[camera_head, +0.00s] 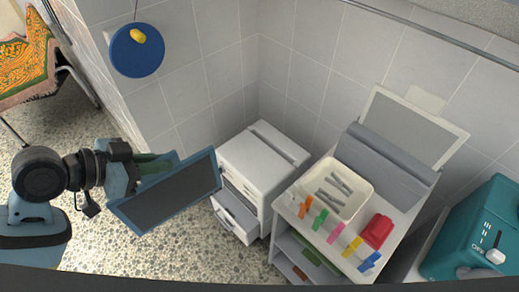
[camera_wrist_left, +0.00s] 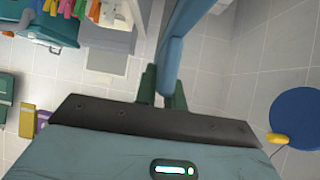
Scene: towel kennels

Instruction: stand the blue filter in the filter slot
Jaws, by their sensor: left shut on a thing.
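The blue filter (camera_head: 172,197) is a flat panel with a blue frame and a dark grey face. My left gripper (camera_head: 155,164) is shut on one edge of its frame and holds it tilted in the air, left of the white cabinet. In the left wrist view the blue filter (camera_wrist_left: 172,60) shows nearly edge-on, between the green fingers of the gripper (camera_wrist_left: 163,88). A long narrow opening or strip (camera_head: 279,142) runs across the top of the white cabinet (camera_head: 246,157); I cannot tell surely whether it is the filter slot. My right gripper is not in view.
A white cart (camera_head: 372,205) right of the cabinet bears a cream tray (camera_head: 351,212), colored clips and a red box (camera_head: 377,231). A grey framed panel (camera_head: 415,127) leans on the wall. A blue disc (camera_head: 137,55) hangs at left. A teal machine (camera_head: 470,237) stands at right.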

